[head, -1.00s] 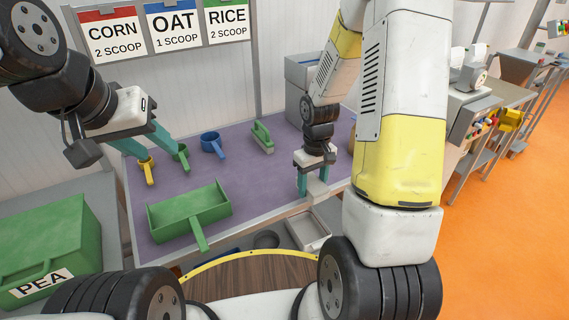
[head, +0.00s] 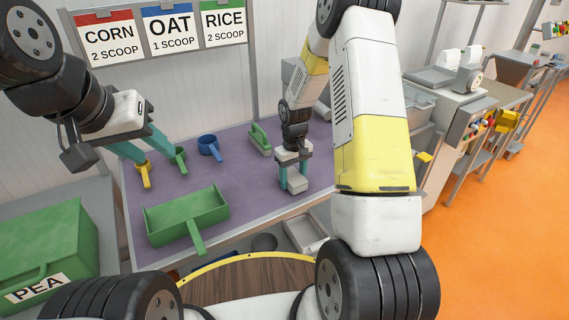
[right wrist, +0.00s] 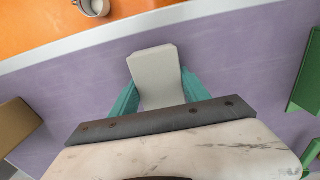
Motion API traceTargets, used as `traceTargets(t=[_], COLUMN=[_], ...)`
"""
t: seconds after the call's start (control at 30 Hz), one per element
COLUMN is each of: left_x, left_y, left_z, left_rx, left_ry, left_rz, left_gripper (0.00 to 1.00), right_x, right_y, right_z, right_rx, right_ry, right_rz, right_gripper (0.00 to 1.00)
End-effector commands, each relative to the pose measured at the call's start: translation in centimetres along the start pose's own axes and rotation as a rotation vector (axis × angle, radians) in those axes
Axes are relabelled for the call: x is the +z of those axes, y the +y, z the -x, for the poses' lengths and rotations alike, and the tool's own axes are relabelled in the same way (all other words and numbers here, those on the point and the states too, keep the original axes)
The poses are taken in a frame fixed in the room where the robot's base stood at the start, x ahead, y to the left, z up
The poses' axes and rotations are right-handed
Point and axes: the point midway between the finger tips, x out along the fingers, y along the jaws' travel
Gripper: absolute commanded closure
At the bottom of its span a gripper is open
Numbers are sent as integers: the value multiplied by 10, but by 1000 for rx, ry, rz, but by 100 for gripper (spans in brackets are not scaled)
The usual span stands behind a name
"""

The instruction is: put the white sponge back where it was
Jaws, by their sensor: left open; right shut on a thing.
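The white sponge (head: 296,183) is a pale block between the teal fingers of my right gripper (head: 294,187). My right gripper is shut on it, over the right part of the purple mat (head: 262,215). In the right wrist view the sponge (right wrist: 157,76) sticks out past the fingertips (right wrist: 157,92) above the purple surface. I cannot tell whether it touches the mat. My left gripper (head: 146,152) is open and empty, near the yellow scoop (head: 143,174) and the small green scoop (head: 178,157) at the back left.
A blue scoop (head: 209,147) and a green-handled brush (head: 260,138) stand at the back of the mat. A large green scoop (head: 187,215) lies at the front left. A green PEA box (head: 50,245) is at the far left. The mat's middle is clear.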

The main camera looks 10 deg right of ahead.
Motion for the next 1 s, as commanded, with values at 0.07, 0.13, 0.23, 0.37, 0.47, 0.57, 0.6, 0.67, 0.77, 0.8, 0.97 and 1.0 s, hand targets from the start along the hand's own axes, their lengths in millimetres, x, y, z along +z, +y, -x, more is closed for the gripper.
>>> traceTargets(t=[0.07, 0.13, 0.23, 0.37, 0.47, 0.57, 0.6, 0.67, 0.77, 0.8, 0.97, 1.0], left_x=[0, 0, 0, 0, 0, 0, 0, 0, 0, 0, 0, 0], left_y=[0, 0, 0, 0, 0, 0, 0, 0, 0, 0, 0, 0], left_z=[0, 0, 0, 0, 0, 0, 0, 0, 0, 0, 0, 0], left_rx=[0, 0, 0, 0, 0, 0, 0, 0, 0, 0, 0, 0], left_ry=[0, 0, 0, 0, 0, 0, 0, 0, 0, 0, 0, 0], left_rz=[0, 0, 0, 0, 0, 0, 0, 0, 0, 0, 0, 0], left_gripper=[58, 58, 58, 58, 58, 58, 58, 58, 58, 58, 58, 58], right_x=[0, 0, 0, 0, 0, 0, 0, 0, 0, 0, -1, -1], right_y=[0, 0, 0, 0, 0, 0, 0, 0, 1, 1, 1, 1], right_z=[0, -1, -3, -3, -3, -2, -2, -1, 7, 13, 46, 55], right_rx=[0, 0, 0, 0, 0, 0, 0, 0, 1, 1, 3, 2], right_ry=[0, -1, -1, -1, -1, -1, -1, 0, 1, 2, 5, 4], right_rz=[0, 0, 0, 0, 0, 0, 0, 0, -1, -1, -1, 0], right_gripper=[84, 84, 42, 24, 24, 24, 24, 24, 24, 24, 24, 24])
